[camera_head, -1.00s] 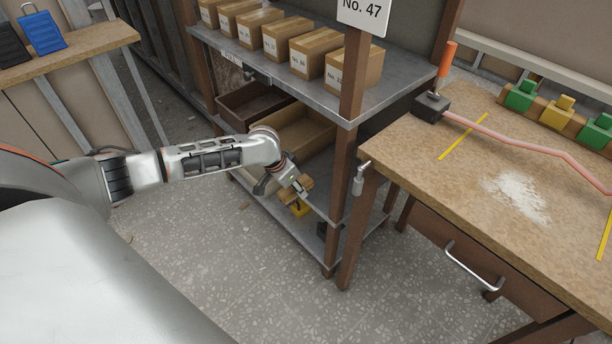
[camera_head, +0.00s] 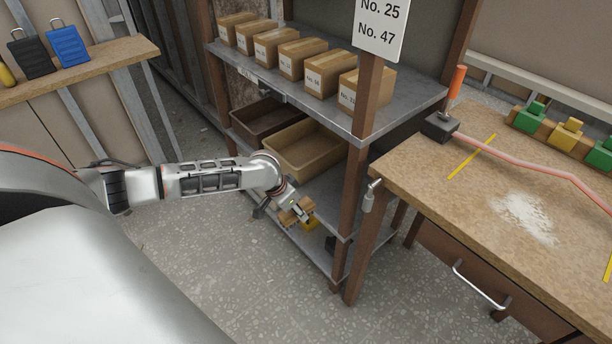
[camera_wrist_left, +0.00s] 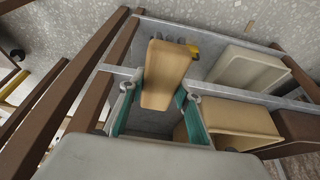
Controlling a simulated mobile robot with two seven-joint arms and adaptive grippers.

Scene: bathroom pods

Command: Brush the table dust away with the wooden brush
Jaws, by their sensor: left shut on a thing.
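My left gripper (camera_head: 298,208) is shut on the wooden brush (camera_wrist_left: 165,75), a light brown block between the two green-lined fingers in the left wrist view. In the head view the brush (camera_head: 287,217) is small and partly covered by the gripper. It is held by the lower part of the shelf rack, away from the table. A patch of white dust (camera_head: 525,217) lies on the brown worktable (camera_head: 450,190) at the right. My right gripper is not in view.
The shelf rack (camera_head: 350,220) carries several cardboard boxes (camera_head: 300,58) on top and open bins (camera_head: 305,150) below. Its post stands between my left gripper and the table.

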